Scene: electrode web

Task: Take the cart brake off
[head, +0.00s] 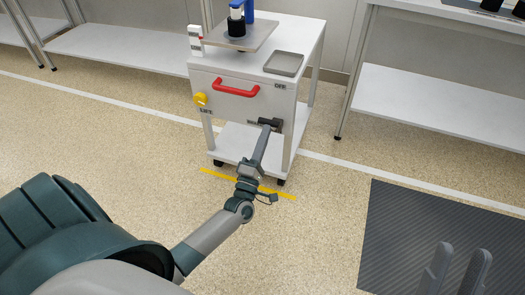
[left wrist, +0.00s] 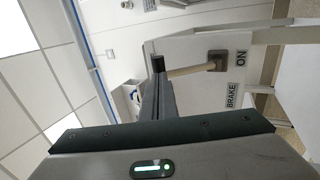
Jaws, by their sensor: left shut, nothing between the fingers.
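The white cart (head: 228,72) stands ahead with a brake mount and lever low on the right of its front. In the left wrist view, a tan lever (left wrist: 190,70) runs left from a brown square mount (left wrist: 217,60), on the side away from the ON label (left wrist: 241,58). A BRAKE label (left wrist: 232,96) is beside it. An OFF label (head: 280,86) is above the mount in the head view. My left gripper (head: 267,128) is shut and empty, its dark tips (left wrist: 158,64) at the lever's free end; contact is unclear. My right gripper (head: 457,268) is open and empty.
A red handle (head: 236,88) and a yellow knob (head: 201,99) marked LIFT are on the cart's front. A grey tray (head: 284,63) is on top. Yellow floor tape (head: 280,192) lies before it. White benches flank the cart. A dark mat (head: 430,235) lies at right.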

